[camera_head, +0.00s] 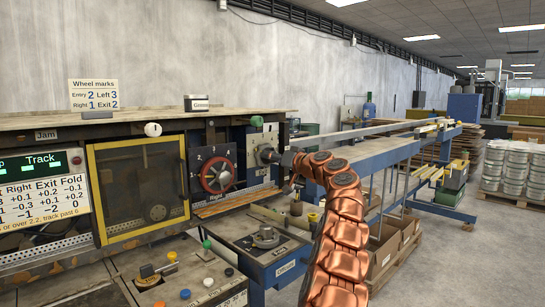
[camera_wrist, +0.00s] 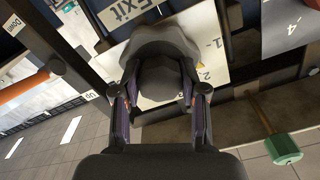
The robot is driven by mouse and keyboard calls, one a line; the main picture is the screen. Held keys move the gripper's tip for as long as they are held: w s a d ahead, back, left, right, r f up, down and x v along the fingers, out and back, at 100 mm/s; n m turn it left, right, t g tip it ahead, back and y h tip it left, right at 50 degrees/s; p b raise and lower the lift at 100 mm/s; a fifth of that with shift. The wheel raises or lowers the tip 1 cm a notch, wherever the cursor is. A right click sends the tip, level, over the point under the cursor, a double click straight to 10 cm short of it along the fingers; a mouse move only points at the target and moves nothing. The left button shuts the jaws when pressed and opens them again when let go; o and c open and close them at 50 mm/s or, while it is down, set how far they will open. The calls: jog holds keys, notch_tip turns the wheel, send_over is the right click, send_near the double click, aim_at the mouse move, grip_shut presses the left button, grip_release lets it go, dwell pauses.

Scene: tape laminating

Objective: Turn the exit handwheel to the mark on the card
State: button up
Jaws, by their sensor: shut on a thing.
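The card (camera_head: 94,92) stands on top of the machine and reads "Wheel marks", Entry 2, Left 3, Right 1, Exit 2. The exit handwheel (camera_head: 265,154) is dark and sits on a pale dial plate (camera_head: 257,138). My gripper (camera_head: 283,159) is at its front. In the wrist view my gripper (camera_wrist: 160,92) is shut on the exit handwheel (camera_wrist: 165,45), one finger on each side of its dark hub. The dial plate (camera_wrist: 210,62) shows marks 1 and 2 to the wheel's right, beneath the "Exit" label (camera_wrist: 125,12). The wheel hides the rest of the dial; its exact setting cannot be told.
A red-rimmed handwheel (camera_head: 217,176) marked "Right" is left of the exit wheel. A green-knobbed lever (camera_wrist: 283,148) shows at lower right in the wrist view. A blue-framed conveyor (camera_head: 415,135) runs behind my arm. A control box (camera_head: 190,280) stands in front.

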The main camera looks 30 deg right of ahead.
jog(key=shift+r+m+p, duration=0.2)
jog(key=shift+m+p, duration=0.2)
jog(key=shift+m, duration=0.6)
jog(key=shift+f+m, duration=0.15)
jog(key=shift+m, duration=0.35)
jog(key=o, duration=1.1)
jog(key=shift+o, duration=0.2)
jog(key=v, duration=1.2)
